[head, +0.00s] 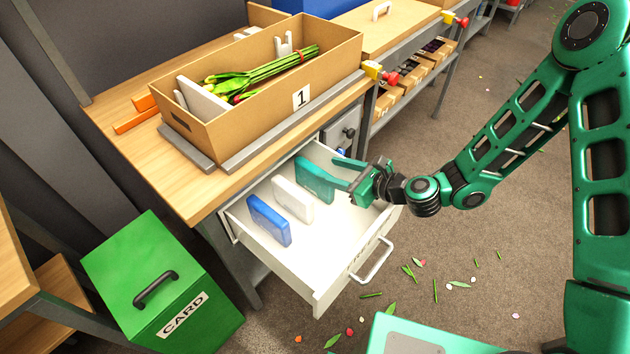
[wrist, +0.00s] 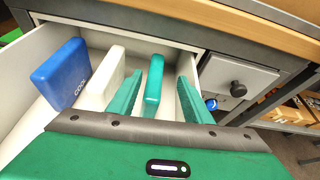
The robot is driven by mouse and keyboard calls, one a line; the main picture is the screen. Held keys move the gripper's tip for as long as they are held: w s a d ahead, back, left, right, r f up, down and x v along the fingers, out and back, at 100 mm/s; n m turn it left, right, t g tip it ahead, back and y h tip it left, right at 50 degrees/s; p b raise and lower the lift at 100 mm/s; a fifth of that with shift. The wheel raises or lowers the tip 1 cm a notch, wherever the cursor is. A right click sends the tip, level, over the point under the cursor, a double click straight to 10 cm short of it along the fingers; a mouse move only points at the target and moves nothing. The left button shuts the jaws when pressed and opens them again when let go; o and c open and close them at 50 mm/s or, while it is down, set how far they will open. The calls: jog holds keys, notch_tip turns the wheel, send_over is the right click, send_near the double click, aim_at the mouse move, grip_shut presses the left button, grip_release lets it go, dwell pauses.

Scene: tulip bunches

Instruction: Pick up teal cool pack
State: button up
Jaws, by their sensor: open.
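The teal cool pack (head: 312,180) stands on edge in the open white drawer, at the right end of a row of packs. My gripper (head: 341,174) is open and reaches into the drawer from the right. In the wrist view the teal pack (wrist: 153,84) shows between the two green fingers (wrist: 158,82), with a gap on each side. The left finger is between the teal and white packs.
A white pack (head: 292,199) and a blue pack (head: 268,220) stand left of the teal one. The drawer front has a handle (head: 372,260). The bench with a cardboard box (head: 215,125) of tulips is above. A green card bin (head: 150,285) stands left.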

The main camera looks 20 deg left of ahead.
aim_at(318, 171)
jog(key=shift+s+a+f+m, duration=0.25)
jog(key=shift+s+f+m, duration=0.25)
jog(key=shift+f, duration=0.15)
jog(key=shift+w+x, duration=0.2)
jog(key=shift+x, duration=3.4)
jog(key=shift+d, duration=0.1)
jog(key=shift+r, duration=0.1)
grip_shut()
